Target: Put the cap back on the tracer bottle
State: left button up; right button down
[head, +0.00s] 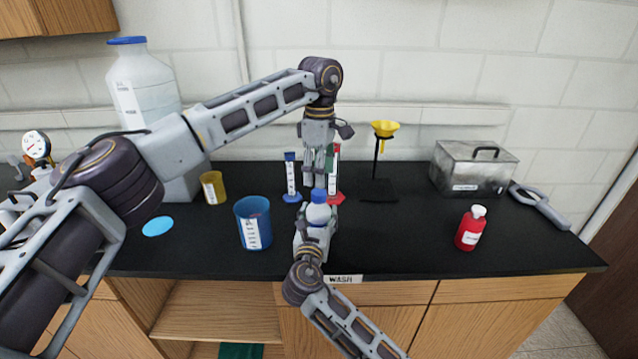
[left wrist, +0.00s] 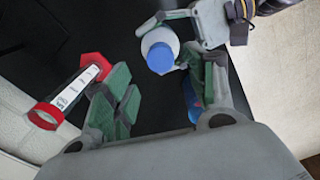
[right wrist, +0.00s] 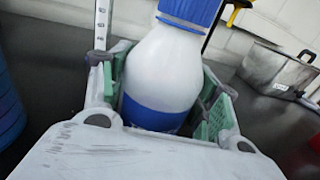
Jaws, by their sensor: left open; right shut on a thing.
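A white bottle (head: 318,213) with a blue cap (head: 318,195) stands upright in my right gripper (head: 317,222). I cannot read its label as tracer. In the right wrist view the bottle (right wrist: 163,75) shows a blue band between the green pads, and the cap (right wrist: 190,10) sits on its neck; whether it is tight I cannot tell. My left gripper (head: 319,184) is open and empty, pointing down just above the cap. In the left wrist view the cap (left wrist: 160,58) lies beyond the open fingers (left wrist: 160,92), apart from them.
A blue-based cylinder (head: 291,178) and a red-based cylinder (head: 334,172) stand close behind. A blue beaker (head: 253,223) and yellow beaker (head: 213,188) are left. A red bottle (head: 470,228), yellow funnel (head: 385,129) and metal box (head: 474,170) are right.

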pick_arm(q)
notch_tip(320, 180, up, 6)
dwell(0.4)
jog(key=shift+r, duration=0.1)
pick_arm(e)
jog(key=shift+c, duration=1.6)
grip_release()
jog(key=shift+s+a, duration=0.3)
jog(key=shift+s, duration=1.65)
jog(key=shift+s+a, duration=0.35)
jog(key=shift+s, duration=1.65)
jog(key=shift+s+a, duration=0.3)
jog(key=shift+s, duration=1.65)
jog(key=shift+f, duration=0.1)
